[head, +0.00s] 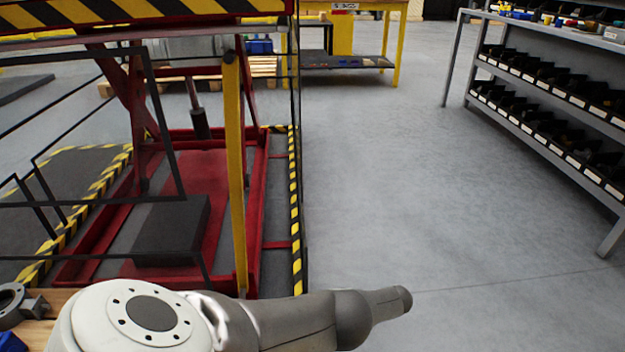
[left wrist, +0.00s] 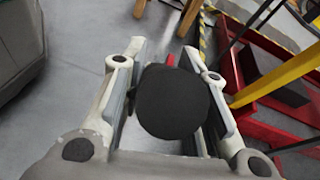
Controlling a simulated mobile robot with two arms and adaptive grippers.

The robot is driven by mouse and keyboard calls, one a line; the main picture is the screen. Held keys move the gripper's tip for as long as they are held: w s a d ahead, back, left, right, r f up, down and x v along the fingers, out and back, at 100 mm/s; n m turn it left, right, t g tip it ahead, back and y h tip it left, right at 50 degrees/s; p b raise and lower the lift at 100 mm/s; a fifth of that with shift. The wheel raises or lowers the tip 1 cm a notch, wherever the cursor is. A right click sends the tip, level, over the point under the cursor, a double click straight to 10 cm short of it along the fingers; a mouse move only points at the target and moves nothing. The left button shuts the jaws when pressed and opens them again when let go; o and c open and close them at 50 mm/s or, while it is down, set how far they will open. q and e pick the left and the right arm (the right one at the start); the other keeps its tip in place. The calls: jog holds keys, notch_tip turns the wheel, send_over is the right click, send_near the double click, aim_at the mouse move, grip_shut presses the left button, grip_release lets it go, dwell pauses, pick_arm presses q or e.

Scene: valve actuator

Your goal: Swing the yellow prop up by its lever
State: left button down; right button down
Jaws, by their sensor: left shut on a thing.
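The yellow prop (head: 235,170) stands nearly upright in the head view, between the red base frame and the striped platform above. A slanted yellow bar, likely the same prop, shows at the right edge of the left wrist view (left wrist: 283,74). My left gripper (left wrist: 163,55) is in the left wrist view and shut on a rounded black knob (left wrist: 172,102) between its fingers. A small red piece shows just behind the knob; most of what the knob is attached to is hidden. I see neither gripper in the head view.
The red lift base (head: 200,180) carries a black box (head: 172,232) and has striped edges. Thin black rails cross in front of it. One of my arm links spans the bottom. A bin shelf (head: 560,100) stands at right; the floor between is clear.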

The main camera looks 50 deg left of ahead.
pick_arm(q)
jog(key=shift+d+f, duration=0.1)
jog(key=shift+f, duration=0.1)
jog(key=c, duration=1.2)
grip_release()
jog(key=shift+w, duration=0.1)
jog(key=shift+o, duration=0.3)
jog(key=shift+r, duration=0.15)
